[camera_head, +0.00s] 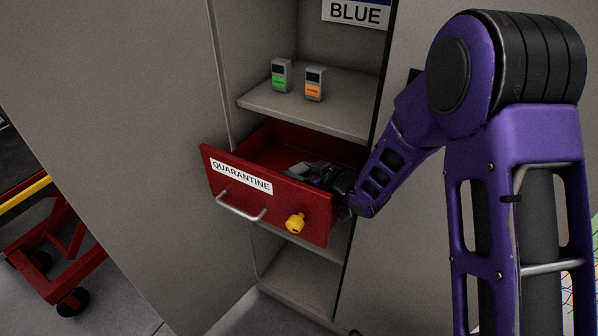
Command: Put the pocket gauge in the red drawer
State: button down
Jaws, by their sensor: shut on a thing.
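The red drawer (223,173), labelled QUARANTINE, is pulled open from the grey cabinet. It has a silver handle and a yellow knob. My gripper (302,174) reaches in over the drawer's right side and sits low inside it, behind the front panel. It is shut on a small grey thing, which seems to be the pocket gauge; the fingers and the drawer front hide most of it. I cannot tell whether it touches the drawer floor. Two similar small grey devices, one with a green label (281,76) and one with an orange label (315,84), stand upright on the shelf above.
The grey shelf (260,104) lies just above the open drawer. A BLUE sign (355,13) hangs higher up. The cabinet's right edge is close to my arm. A red wheeled cart (62,255) with a yellow bar stands at the left. Floor shows at lower left.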

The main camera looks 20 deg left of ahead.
jog(key=shift+r, duration=0.1)
jog(key=shift+f, duration=0.2)
jog(key=shift+c, duration=2.4)
grip_release()
jog(key=shift+r, duration=0.25)
jog(key=p+v, duration=0.1)
jog(key=v, duration=1.1)
jog(key=shift+s+f, duration=0.1)
jog(key=shift+s, duration=0.05)
